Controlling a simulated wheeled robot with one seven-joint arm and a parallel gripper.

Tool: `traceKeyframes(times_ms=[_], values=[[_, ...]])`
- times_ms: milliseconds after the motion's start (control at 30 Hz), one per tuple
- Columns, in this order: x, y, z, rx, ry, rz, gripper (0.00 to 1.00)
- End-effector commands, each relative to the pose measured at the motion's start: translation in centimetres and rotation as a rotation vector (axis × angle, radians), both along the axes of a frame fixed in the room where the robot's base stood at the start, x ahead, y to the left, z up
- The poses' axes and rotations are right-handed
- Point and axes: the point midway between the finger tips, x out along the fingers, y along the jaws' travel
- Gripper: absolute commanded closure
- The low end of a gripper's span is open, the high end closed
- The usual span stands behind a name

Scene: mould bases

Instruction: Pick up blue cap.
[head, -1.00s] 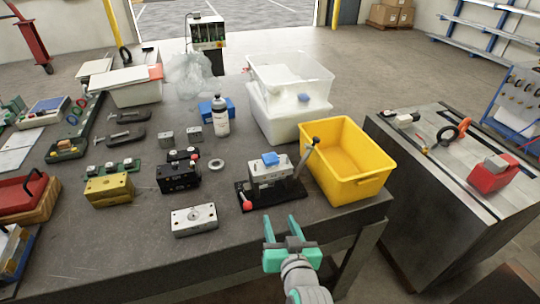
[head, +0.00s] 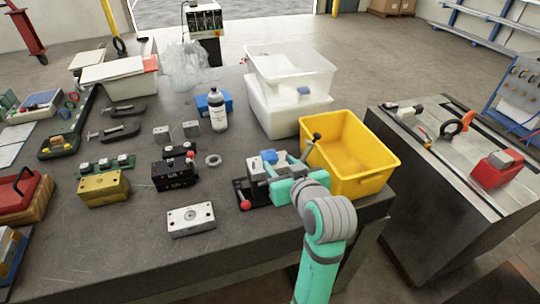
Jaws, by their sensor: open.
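The blue cap (head: 269,156) is a small blue block on top of the grey metal mould block in the black fixture (head: 243,196), near the table's front right. My gripper (head: 280,167) is open and reaches over the fixture from the front right. Its teal fingers are close to the cap, with one finger to the right of it. I cannot tell whether the fingers touch the cap. The gripper and arm hide much of the fixture's right side.
A yellow bin (head: 350,160) stands just right of the gripper, with the fixture's black-knobbed lever (head: 309,143) at its left edge. A silver mould base (head: 190,219) and a black one (head: 174,173) lie to the left. A white bottle (head: 217,110) stands behind.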

Motion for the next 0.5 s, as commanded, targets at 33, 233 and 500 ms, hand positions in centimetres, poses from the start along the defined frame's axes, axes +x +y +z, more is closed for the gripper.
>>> traceKeyframes(times_ms=[33,233,500], values=[[0.4,0.2,-0.3,0.0,0.002,0.002,0.55],[1.4,0.6,-0.9,-0.001,0.002,0.001,0.55],[4.3,1.7,-2.6,0.0,0.001,0.0,0.55]])
